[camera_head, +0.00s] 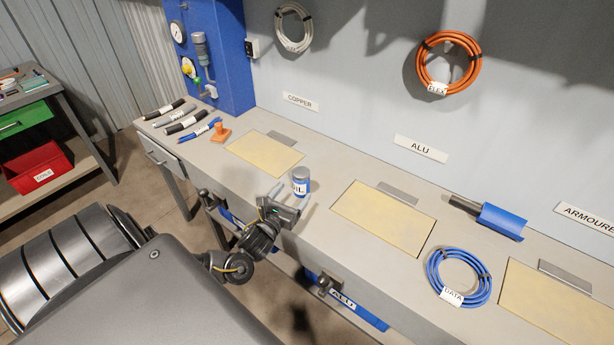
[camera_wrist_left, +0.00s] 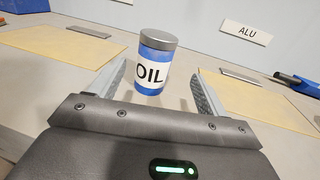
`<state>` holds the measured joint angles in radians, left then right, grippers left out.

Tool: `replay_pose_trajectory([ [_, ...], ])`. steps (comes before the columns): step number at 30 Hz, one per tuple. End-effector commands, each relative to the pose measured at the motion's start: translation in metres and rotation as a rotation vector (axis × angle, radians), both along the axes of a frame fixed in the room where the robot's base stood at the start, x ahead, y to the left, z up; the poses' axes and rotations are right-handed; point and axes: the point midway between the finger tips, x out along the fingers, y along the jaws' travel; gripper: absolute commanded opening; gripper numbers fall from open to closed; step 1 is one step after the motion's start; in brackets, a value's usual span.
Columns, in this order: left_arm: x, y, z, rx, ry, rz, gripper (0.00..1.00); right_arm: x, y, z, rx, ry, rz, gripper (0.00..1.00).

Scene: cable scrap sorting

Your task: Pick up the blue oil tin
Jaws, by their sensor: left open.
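The blue oil tin (camera_head: 300,182) stands upright on the grey bench, between two tan pads. It has a grey lid and a white label reading OIL. In the left wrist view the tin (camera_wrist_left: 152,66) stands just beyond and between the two fingers. My left gripper (camera_head: 285,203) is open and empty, low over the bench's front edge beside the tin. In the left wrist view its fingers (camera_wrist_left: 162,86) are spread to either side of the tin, with gaps on both sides. My right gripper is not in view.
Tan pads (camera_head: 265,154) and (camera_head: 384,217) flank the tin. A blue DATA cable coil (camera_head: 459,277) and a blue-sleeved tool (camera_head: 503,222) lie to the right. Several cable pieces (camera_head: 187,123) and an orange stamp-like object (camera_head: 221,132) lie to the left. Bench around the tin is clear.

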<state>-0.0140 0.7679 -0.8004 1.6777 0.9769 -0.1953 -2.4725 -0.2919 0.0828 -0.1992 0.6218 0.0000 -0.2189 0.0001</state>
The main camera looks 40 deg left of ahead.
Motion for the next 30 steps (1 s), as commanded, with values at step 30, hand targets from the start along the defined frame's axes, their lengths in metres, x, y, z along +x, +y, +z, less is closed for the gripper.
replay_pose_trajectory([
  [30, 0.098, 0.024, 0.001, 0.000, 0.001, 0.009, 0.76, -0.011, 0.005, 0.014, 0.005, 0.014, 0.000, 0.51],
])
